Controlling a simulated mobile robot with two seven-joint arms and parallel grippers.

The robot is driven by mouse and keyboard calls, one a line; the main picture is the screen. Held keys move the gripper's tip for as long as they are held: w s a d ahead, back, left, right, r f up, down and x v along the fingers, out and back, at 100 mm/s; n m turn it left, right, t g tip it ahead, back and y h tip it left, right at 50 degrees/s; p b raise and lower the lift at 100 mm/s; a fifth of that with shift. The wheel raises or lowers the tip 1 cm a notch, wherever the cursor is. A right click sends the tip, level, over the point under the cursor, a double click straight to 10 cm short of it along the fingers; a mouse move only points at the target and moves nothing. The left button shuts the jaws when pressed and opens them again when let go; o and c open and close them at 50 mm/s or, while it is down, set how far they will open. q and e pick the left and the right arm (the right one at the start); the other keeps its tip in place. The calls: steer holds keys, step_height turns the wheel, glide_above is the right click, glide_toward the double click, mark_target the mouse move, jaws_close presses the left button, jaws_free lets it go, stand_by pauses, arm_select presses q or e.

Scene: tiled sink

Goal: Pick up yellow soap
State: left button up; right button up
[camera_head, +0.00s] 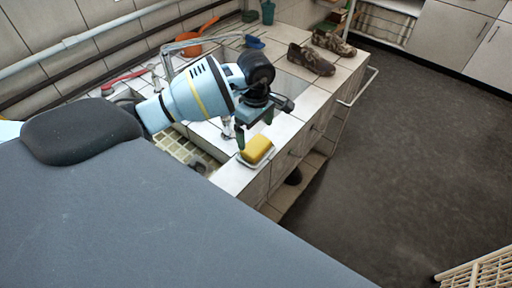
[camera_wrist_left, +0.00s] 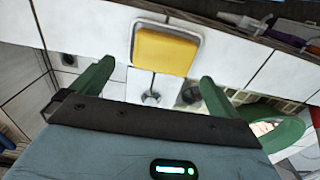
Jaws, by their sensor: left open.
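The yellow soap (camera_head: 256,148) lies in a pale soap dish (camera_head: 243,163) on the tiled counter, near its front edge. In the left wrist view the soap (camera_wrist_left: 165,52) sits upper middle, with the dish rim around it. My left gripper (camera_head: 255,130) is above and just behind the soap in the head view. Its green fingers (camera_wrist_left: 155,80) are spread wide in the wrist view, with nothing between them; the soap is beyond the tips. My right gripper is not in view.
An orange pan (camera_head: 191,43) lies near the wall. A tiled basin (camera_head: 178,147) is left of the soap. A metal rail (camera_head: 358,88) runs along the counter front.

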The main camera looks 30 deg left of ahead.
mark_target(256, 145)
arm_select(q)
steer(key=f, duration=0.4)
steer(key=shift+s+d+p, duration=0.25)
steer(key=shift+p, duration=0.1)
steer(key=shift+f, duration=0.55)
steer(key=c, duration=1)
steer(key=shift+r, duration=0.1)
steer(key=shift+r, duration=0.45)
step_height(256, 145, up, 2)
steer(key=shift+r, duration=0.1)
steer(key=s+d, duration=0.3)
steer(key=d, duration=0.1)
steer(key=s+d+r, duration=0.1)
steer(key=s+d, duration=0.3)
steer(key=s+d+b, duration=0.1)
steer(key=s+d, duration=0.2)
steer(key=d, duration=0.1)
steer(key=shift+s+r, duration=0.4)
